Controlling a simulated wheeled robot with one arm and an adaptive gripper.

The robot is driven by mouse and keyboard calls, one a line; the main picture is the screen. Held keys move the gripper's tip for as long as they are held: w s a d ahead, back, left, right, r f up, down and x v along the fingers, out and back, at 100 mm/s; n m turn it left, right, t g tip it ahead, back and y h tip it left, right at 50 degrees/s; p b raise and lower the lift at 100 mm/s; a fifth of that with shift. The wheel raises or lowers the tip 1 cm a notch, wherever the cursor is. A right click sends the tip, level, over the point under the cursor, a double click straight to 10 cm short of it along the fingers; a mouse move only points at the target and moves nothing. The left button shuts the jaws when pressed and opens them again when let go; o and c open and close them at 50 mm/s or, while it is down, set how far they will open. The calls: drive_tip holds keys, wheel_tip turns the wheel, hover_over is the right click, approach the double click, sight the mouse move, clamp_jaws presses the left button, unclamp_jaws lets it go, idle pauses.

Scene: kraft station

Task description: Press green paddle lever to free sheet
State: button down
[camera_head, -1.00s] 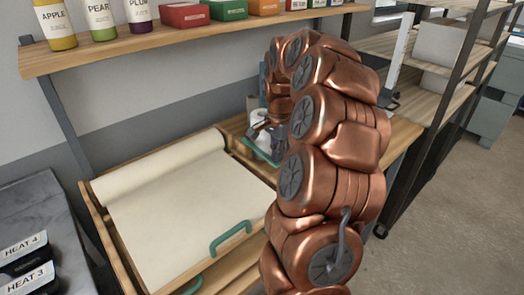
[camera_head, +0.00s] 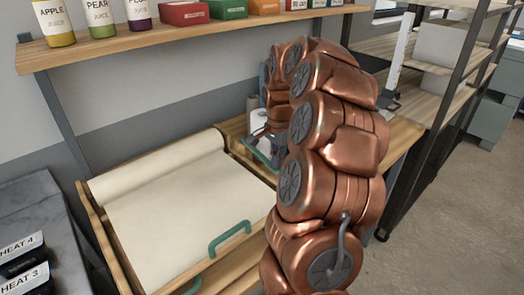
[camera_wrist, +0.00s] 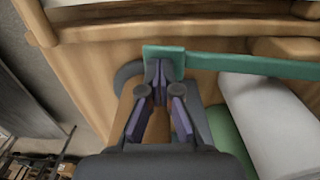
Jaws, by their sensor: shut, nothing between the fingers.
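The green paddle lever (camera_wrist: 172,60) shows in the wrist view as a flat paddle with a long bar running right along a wooden edge. My gripper (camera_wrist: 160,82) is shut and empty, its fingertips at the paddle's lower part; I cannot tell whether they press on it. In the head view, part of the green lever (camera_head: 262,157) shows beside the wooden station, and my gripper there is mostly hidden by my arm. The cream sheet (camera_head: 175,215) lies flat on the station, running from a roll (camera_head: 160,165) at its back.
A green handle (camera_head: 230,238) sits at the sheet's front edge. White (camera_wrist: 270,105) and green rounded objects are close to the gripper's right in the wrist view. A shelf (camera_head: 200,38) with bottles and boxes hangs above. Dark heat-labelled boxes (camera_head: 22,265) stand at left.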

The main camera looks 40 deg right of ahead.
drive_tip(key=shift+f+b, duration=0.7)
drive_tip(key=shift+f, duration=0.4)
drive_tip(key=shift+r, duration=0.15)
wheel_tip(320, 180, up, 11)
drive_tip(key=p, duration=0.1)
idle(1.2)
idle(0.5)
